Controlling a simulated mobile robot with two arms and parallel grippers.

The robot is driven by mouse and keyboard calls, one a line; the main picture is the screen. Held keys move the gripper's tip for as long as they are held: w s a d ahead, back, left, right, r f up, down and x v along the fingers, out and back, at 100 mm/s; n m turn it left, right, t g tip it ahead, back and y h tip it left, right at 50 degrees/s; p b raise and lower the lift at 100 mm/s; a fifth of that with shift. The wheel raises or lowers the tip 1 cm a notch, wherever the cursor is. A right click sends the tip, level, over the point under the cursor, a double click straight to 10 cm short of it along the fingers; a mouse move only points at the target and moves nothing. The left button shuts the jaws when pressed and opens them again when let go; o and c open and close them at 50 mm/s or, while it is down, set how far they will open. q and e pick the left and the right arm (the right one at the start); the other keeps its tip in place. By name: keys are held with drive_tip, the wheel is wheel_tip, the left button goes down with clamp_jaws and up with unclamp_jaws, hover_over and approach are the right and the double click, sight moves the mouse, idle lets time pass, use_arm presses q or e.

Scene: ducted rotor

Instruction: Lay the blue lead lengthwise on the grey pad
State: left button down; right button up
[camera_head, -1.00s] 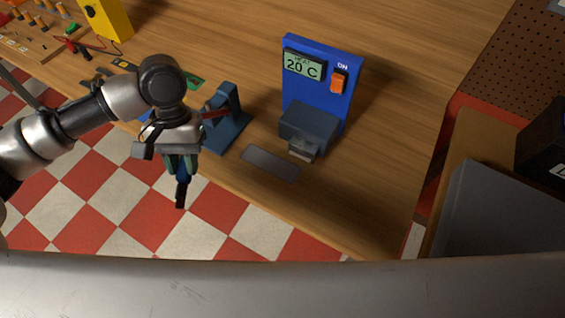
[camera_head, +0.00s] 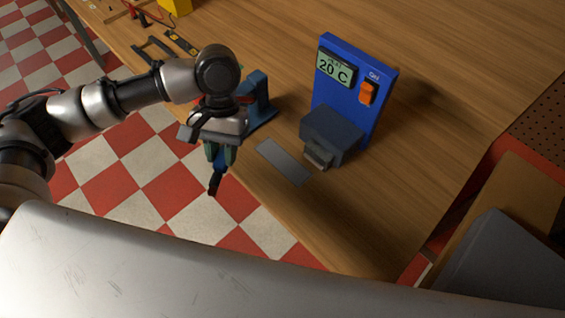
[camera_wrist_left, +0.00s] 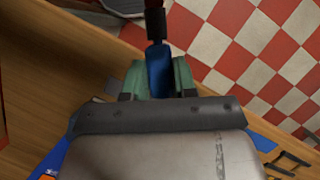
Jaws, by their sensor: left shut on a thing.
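My left gripper (camera_head: 221,152) is shut on the blue lead (camera_head: 220,168), which hangs below the fingers with a black end pointing down. In the left wrist view the blue lead (camera_wrist_left: 158,70) sits between the green fingers (camera_wrist_left: 157,78), its black end reaching away toward the top. The grey pad (camera_head: 284,162) is a flat, thin rectangle on the wooden table near its front edge, bare on top. The gripper and lead are to the left of the pad, apart from it, over or near the table edge. My right gripper is not seen.
A blue heater unit (camera_head: 350,90) with a "20 C" display and orange switch stands just behind the pad, its dark block (camera_head: 331,135) close by. A dark blue stand (camera_head: 258,98) is behind the gripper. The table (camera_head: 420,130) is clear at right.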

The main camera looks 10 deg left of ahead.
use_arm(q)
drive_tip(key=f+b, duration=0.2)
drive_tip(key=shift+d+f, duration=0.25)
drive_tip(key=shift+f, duration=0.05)
drive_tip(key=w+d+f+n+t+h+b, duration=0.1)
drive_tip(key=w+d+f+n+h+b, duration=0.1)
drive_tip(key=d+n, duration=0.45)
drive_tip(key=w+d+f+n+t+h+b, duration=0.1)
drive_tip(key=d+n+h+b, duration=0.1)
drive_tip(key=d+n, duration=0.45)
drive_tip(key=m, duration=0.2)
hover_over(285, 163)
drive_tip(key=a, duration=0.1)
drive_tip(key=f, duration=0.7)
drive_tip(key=shift+w, duration=0.3)
drive_tip(key=shift+f+p, duration=0.5)
drive_tip(key=shift+f, duration=1.65)
drive_tip(key=c, duration=0.9)
unclamp_jaws()
drive_tip(key=shift+f, duration=0.1)
